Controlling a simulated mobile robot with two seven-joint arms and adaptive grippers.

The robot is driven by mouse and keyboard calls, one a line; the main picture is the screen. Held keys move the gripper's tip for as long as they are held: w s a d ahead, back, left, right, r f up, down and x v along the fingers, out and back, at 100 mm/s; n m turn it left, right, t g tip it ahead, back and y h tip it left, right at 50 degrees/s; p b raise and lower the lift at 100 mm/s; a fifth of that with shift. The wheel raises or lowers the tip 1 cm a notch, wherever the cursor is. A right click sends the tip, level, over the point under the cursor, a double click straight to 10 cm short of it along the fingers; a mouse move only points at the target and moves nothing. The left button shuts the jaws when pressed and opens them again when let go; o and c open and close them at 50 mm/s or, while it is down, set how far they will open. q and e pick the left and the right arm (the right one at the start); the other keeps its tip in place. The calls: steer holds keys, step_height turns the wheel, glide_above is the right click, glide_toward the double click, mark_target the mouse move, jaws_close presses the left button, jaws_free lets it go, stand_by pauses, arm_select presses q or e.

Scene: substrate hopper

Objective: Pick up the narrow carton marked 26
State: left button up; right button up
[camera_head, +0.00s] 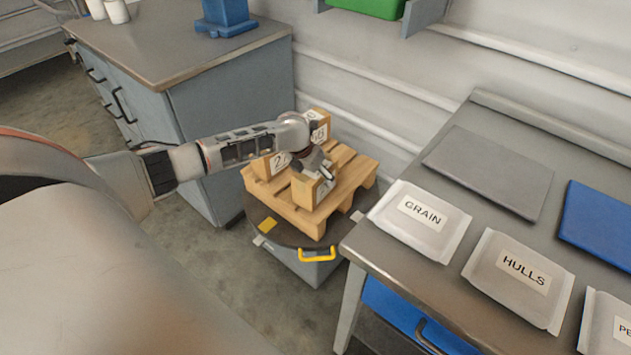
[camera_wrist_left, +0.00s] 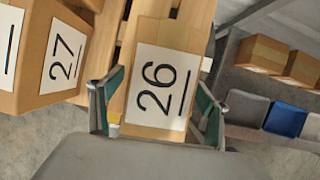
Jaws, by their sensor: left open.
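The narrow carton marked 26 (camera_wrist_left: 157,90) stands between the two green-padded fingers of my left gripper (camera_wrist_left: 157,112) in the left wrist view, its label facing the camera. The fingers are open, one on each side of the carton. Whether either finger touches it I cannot tell. In the head view my left gripper (camera_head: 322,173) is over the near side of the pallet (camera_head: 345,192), at the tan carton (camera_head: 305,190), and partly covers its label. My right gripper does not show.
A carton marked 27 (camera_wrist_left: 62,58) stands close on the left in the wrist view. Another carton (camera_head: 319,122) stands at the pallet's back. A bench with GRAIN (camera_head: 421,220) and HULLS (camera_head: 518,277) bags is at right. A grey cabinet (camera_head: 225,125) is behind left.

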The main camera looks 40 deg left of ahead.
arm_select(q)
steer(key=shift+f, duration=0.2)
stand_by(0.3)
steer(key=shift+r, duration=0.1)
steer(key=c, duration=1.6)
